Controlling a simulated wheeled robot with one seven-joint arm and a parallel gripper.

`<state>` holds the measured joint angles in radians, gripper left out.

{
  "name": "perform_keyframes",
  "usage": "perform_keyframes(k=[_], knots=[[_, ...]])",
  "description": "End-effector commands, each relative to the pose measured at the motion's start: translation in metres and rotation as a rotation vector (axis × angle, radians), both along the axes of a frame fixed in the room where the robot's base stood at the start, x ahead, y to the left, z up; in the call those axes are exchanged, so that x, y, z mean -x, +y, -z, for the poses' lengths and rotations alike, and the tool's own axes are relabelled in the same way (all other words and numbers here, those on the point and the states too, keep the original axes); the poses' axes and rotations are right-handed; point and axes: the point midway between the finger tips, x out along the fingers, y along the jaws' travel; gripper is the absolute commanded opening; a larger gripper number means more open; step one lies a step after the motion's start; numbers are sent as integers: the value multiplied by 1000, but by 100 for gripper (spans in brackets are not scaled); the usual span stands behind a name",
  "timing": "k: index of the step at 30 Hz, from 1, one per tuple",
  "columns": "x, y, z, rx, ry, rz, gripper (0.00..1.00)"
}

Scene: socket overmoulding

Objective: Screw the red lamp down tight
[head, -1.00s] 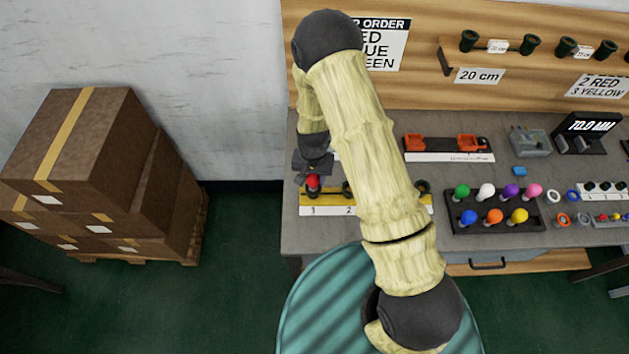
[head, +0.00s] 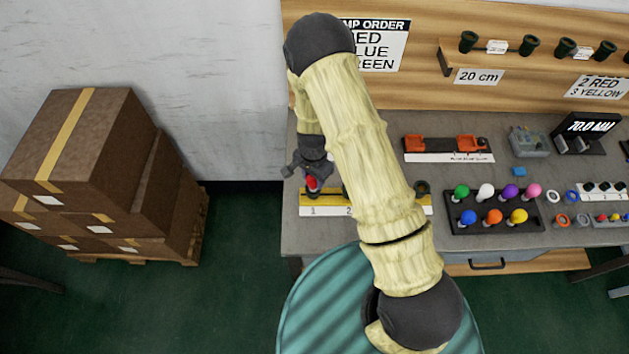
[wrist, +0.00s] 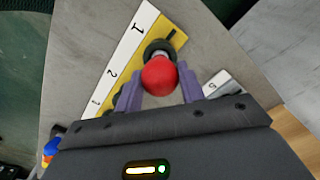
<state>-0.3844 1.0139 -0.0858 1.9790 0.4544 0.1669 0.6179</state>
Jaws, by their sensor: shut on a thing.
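The red lamp (head: 312,183) stands at the position marked 1 on the yellow and white socket strip (head: 325,211). In the wrist view the red lamp (wrist: 160,75) sits over a dark round socket (wrist: 160,48), with a bit of its metallic base showing. My gripper (head: 311,174) is above the strip's left end, shut on the red lamp. In the wrist view its two purple fingers (wrist: 160,88) flank the bulb. How far the thread is in cannot be told. My arm hides the middle of the strip.
A dark tray (head: 494,227) of several coloured lamps stands to the right. A lamp order sign (head: 385,50) hangs on the back board. An orange-black device (head: 447,147) lies behind. Brown boxes (head: 90,150) are stacked at the left, off the bench.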

Motion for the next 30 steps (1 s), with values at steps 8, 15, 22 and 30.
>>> perform_keyframes(k=[8, 15, 22, 30], knots=[[1, 0, -1, 2, 1, 351, 22], [0, 0, 1, 0, 0, 387, 22], [1, 0, -2, 1, 1, 553, 22], [0, 0, 1, -1, 0, 789, 22]])
